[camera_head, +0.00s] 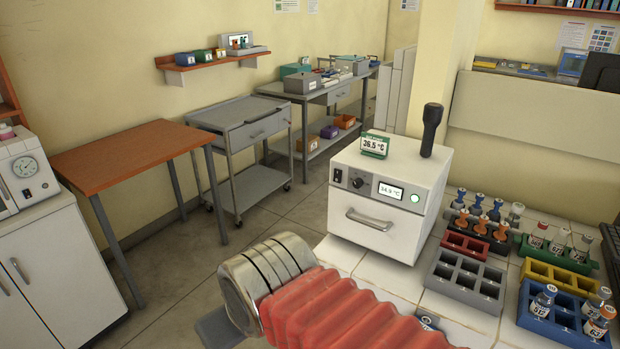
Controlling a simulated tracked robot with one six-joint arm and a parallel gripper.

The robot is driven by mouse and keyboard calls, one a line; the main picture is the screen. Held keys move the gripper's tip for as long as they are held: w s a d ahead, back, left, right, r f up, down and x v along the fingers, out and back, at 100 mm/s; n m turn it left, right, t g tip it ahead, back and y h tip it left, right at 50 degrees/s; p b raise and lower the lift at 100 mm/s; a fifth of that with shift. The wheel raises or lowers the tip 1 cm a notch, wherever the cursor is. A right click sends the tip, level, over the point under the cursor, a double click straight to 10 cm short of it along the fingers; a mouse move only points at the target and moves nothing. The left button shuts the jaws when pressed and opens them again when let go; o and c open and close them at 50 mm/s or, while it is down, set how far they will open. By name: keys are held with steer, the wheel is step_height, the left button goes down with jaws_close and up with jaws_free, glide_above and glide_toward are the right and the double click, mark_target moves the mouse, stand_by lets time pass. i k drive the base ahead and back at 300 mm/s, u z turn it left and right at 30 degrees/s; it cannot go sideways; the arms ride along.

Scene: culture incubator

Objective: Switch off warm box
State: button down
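The warm box (398,238) is a white cabinet on the white tiled bench. Its front panel has a black rocker switch (337,176) at the left, a dark knob (358,183), a lit display (390,191) that seems to read 34.9 °C, and a round green light (415,198) glowing at the right. A metal handle (369,219) crosses its shut front. A green-framed sign (374,144) reading 36.5 °C stands on top. The rocker's position is too small to tell. My gripper is not in view; my red ribbed sleeve and metal rings fill the lower middle, in front of the box.
A black upright object (431,130) stands on the box. Right of it are a grey rack (468,278), a red rack (463,246), a yellow rack (562,278) and a blue rack (560,322), with several vials nearby. A wooden table (128,155) and grey cart (240,123) stand left.

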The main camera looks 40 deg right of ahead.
mark_target(337, 178)
steer(key=u, duration=0.5)
steer(key=k, duration=1.1)
steer(key=z, duration=0.6)
steer(key=i, duration=1)
steer(key=z, duration=0.05)
